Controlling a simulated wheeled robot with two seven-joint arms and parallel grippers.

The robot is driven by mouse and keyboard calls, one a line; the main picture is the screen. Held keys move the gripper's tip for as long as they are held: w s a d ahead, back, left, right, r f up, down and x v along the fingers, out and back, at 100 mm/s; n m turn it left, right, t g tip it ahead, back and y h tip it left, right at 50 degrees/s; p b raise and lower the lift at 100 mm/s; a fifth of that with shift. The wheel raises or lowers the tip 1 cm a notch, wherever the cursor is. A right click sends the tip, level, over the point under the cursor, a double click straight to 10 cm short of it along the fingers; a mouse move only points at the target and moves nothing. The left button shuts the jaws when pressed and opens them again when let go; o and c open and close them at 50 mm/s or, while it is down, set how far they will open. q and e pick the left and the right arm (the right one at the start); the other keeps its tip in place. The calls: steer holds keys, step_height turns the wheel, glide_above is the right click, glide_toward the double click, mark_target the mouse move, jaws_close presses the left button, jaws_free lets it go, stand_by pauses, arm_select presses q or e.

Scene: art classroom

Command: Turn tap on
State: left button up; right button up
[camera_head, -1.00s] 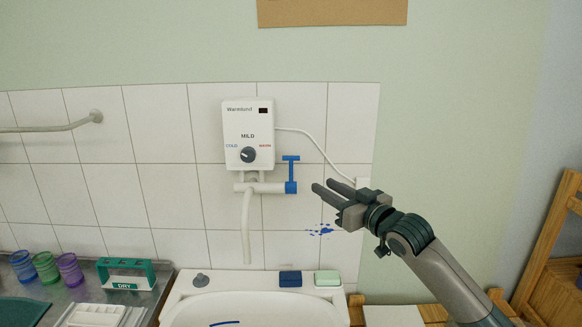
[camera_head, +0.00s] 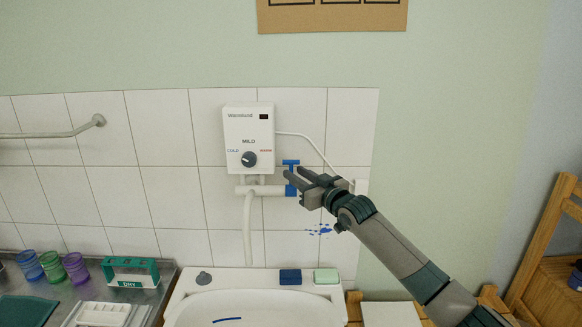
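My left gripper is not in view.
A white sink (camera_head: 262,306) lies below the tap, with a blue block (camera_head: 290,277) and a pale green block (camera_head: 326,276) on its back rim. Coloured cups (camera_head: 52,268) and a green DRY rack (camera_head: 131,272) stand at left. A wooden frame (camera_head: 545,240) is at right.

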mark_target(292, 171)
steer(key=shift+p+x, duration=0.45)
steer(key=shift+x, duration=1.4)
steer(key=shift+c, duration=0.7)
jaws_close()
